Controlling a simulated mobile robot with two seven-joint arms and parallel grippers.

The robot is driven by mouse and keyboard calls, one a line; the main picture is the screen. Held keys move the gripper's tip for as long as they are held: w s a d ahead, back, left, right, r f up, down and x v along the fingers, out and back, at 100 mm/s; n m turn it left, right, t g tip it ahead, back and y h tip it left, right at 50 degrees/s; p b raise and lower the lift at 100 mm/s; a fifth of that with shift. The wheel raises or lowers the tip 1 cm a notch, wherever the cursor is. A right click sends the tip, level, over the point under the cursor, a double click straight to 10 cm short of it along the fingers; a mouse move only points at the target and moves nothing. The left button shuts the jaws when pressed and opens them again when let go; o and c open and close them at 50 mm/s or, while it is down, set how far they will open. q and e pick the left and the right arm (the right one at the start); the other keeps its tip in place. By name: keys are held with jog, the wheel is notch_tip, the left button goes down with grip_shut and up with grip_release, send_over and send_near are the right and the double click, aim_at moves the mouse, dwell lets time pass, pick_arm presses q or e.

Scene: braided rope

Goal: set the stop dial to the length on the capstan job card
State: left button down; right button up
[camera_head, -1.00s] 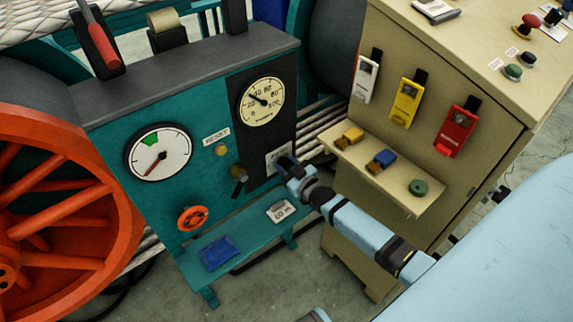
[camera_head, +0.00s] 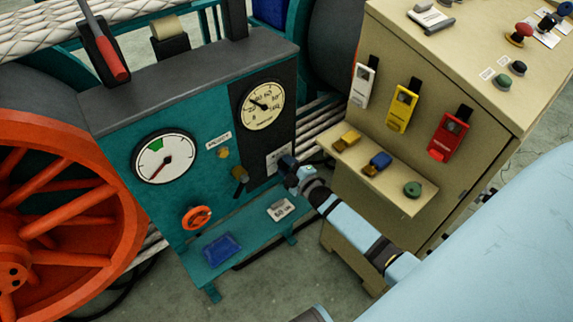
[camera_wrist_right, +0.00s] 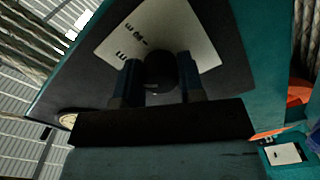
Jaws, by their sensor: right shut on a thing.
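My right gripper (camera_head: 288,164) reaches in from the lower right to the dark side panel of the teal capstan console. In the right wrist view its two blue fingers (camera_wrist_right: 160,75) are shut on a round black knob (camera_wrist_right: 160,70). The knob stands in front of a white marked plate (camera_wrist_right: 185,30), which is partly hidden; this plate also shows in the head view (camera_head: 278,157). The dial's setting cannot be read. A small white card reading about "60 m" (camera_head: 281,209) lies on the teal shelf (camera_head: 250,228). My left gripper is not in view.
The console carries a cream gauge (camera_head: 262,106), a white gauge (camera_head: 165,157), a yellow button (camera_head: 223,153) and an orange handwheel (camera_head: 197,218). A blue pad (camera_head: 219,248) lies on the shelf. The beige cabinet (camera_head: 470,85) with a ledge stands close right of my arm.

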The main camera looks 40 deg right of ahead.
jog(key=shift+n, duration=0.8)
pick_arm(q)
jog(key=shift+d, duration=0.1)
pick_arm(e)
jog(key=o, duration=0.9)
pick_arm(q)
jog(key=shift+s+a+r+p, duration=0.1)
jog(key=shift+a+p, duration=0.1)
jog(key=shift+p, duration=0.65)
pick_arm(e)
jog(key=s, duration=0.9)
jog(key=s+d, duration=0.1)
jog(key=s, duration=0.3)
jog(key=shift+s, duration=0.4)
